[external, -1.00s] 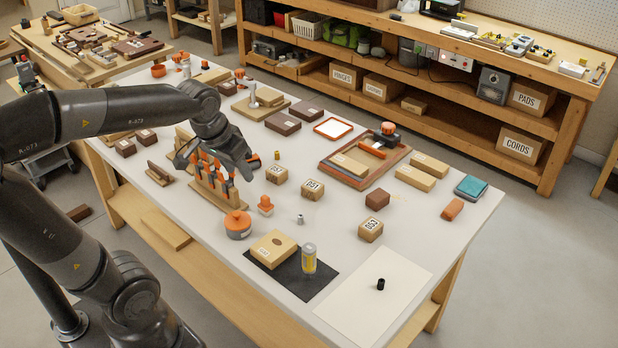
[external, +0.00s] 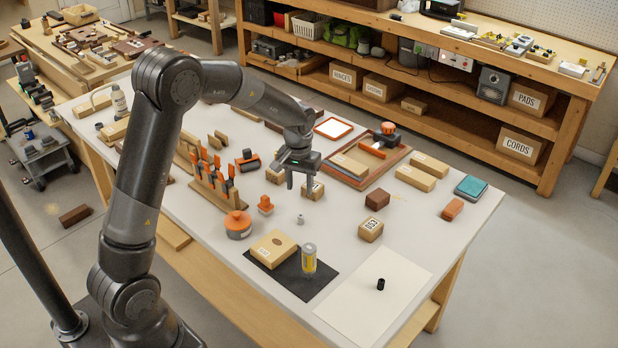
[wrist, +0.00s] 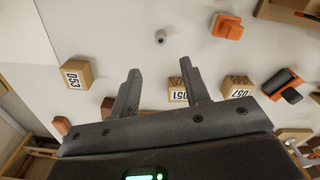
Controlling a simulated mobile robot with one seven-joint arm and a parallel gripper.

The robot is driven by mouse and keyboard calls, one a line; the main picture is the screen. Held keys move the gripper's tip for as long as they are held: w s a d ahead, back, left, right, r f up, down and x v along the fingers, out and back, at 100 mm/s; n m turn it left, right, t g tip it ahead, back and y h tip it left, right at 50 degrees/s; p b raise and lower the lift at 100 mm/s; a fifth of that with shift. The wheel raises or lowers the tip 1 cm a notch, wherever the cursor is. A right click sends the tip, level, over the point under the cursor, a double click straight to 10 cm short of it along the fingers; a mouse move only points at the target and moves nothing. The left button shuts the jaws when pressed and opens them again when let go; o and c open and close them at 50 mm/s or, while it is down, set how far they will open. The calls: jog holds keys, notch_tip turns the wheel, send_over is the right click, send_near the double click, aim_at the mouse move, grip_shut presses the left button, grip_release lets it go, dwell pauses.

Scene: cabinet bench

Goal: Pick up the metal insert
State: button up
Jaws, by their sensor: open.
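The metal insert (external: 300,219) is a small grey cylinder standing on the white bench top, right of a small orange-topped part (external: 265,205). It also shows in the wrist view (wrist: 160,37), beyond my fingertips and roughly centred between them. My gripper (external: 299,183) is open and empty. It hangs above the bench, behind the insert in the external view, over the small cardboard boxes. In the wrist view both fingers (wrist: 160,68) are spread apart, and neither touches the insert.
Box D51 (wrist: 179,96) and box D57 (wrist: 238,88) lie near my fingers. Box D53 (external: 370,229) stands to the right. A rack with orange-handled tools (external: 216,199) and an orange-lidded pot (external: 238,225) are left. Bare bench surrounds the insert.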

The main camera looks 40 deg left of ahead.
aim_at(301, 216)
notch_tip(301, 216, down, 12)
jog(key=shift+w, duration=0.1)
dwell(0.5)
grip_shut()
dwell(0.4)
